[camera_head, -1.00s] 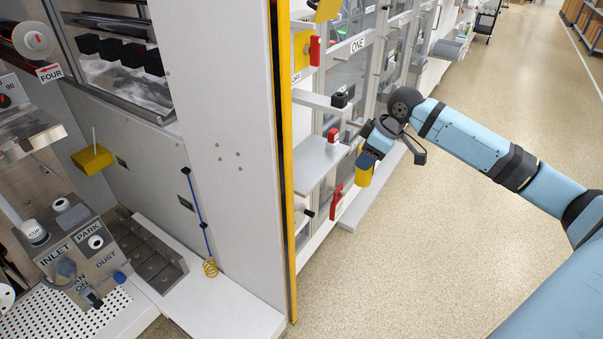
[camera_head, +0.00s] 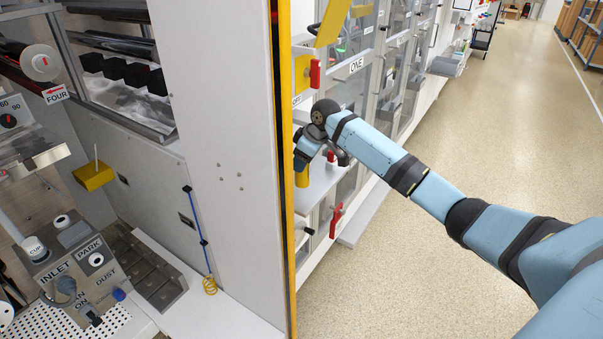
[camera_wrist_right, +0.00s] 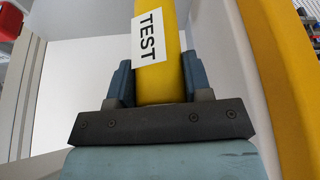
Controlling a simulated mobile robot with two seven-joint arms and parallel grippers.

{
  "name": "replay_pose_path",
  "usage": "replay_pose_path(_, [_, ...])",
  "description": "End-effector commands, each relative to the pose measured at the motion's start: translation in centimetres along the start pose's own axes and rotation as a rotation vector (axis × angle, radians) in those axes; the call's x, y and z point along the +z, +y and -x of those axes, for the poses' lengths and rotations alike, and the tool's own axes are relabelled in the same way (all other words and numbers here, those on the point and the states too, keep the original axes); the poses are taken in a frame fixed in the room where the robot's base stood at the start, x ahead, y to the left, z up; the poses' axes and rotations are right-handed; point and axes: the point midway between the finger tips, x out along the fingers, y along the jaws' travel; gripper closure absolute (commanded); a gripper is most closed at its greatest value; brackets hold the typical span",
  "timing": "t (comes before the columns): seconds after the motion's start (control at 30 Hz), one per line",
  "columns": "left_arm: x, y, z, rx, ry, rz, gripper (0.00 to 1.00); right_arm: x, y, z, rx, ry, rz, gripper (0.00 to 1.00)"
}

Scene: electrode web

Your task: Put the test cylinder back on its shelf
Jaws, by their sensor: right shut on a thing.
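The test cylinder is yellow with a white TEST label and sits between the fingers of my right gripper (camera_wrist_right: 160,82) in the right wrist view, where the cylinder (camera_wrist_right: 174,82) fills the gap. In the head view my right gripper (camera_head: 304,158) is beside the yellow post, shut on the cylinder (camera_head: 302,178), which shows partly below it. A pale shelf (camera_head: 320,182) juts from the cabinet side just behind and below the gripper. Whether the cylinder touches the shelf I cannot tell. My left gripper is out of view.
The tall white panel with its yellow edge post (camera_head: 288,200) stands close to the left of my gripper. A red handle (camera_head: 336,219) is on the cabinet below the shelf. A cabinet door marked ONE (camera_head: 356,65) is behind. The floor on the right is clear.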

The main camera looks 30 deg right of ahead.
Motion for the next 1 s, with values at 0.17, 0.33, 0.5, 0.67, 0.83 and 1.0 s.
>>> replay_pose_path(0.17, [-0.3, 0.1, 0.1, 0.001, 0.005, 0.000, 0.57, 0.5, 0.0, -1.1, 0.000, 0.001, 0.000, 0.82])
replay_pose_path(0.33, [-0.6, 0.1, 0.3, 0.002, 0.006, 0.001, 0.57, 1.6, 0.0, -3.8, -0.001, 0.001, -0.002, 0.82])
replay_pose_path(0.5, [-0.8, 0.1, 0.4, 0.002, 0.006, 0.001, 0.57, 1.6, 0.1, -4.8, 0.001, 0.003, 0.000, 0.82])
replay_pose_path(0.67, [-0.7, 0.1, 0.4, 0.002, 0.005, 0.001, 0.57, 1.6, 0.1, -4.8, 0.001, 0.003, 0.000, 0.82])
replay_pose_path(0.83, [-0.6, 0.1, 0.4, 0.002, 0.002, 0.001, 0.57, 1.7, 0.1, -5.0, 0.001, 0.003, 0.000, 0.41])
replay_pose_path(1.0, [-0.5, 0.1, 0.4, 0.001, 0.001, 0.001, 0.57, 1.7, 0.1, -5.0, 0.001, 0.003, 0.000, 0.29])
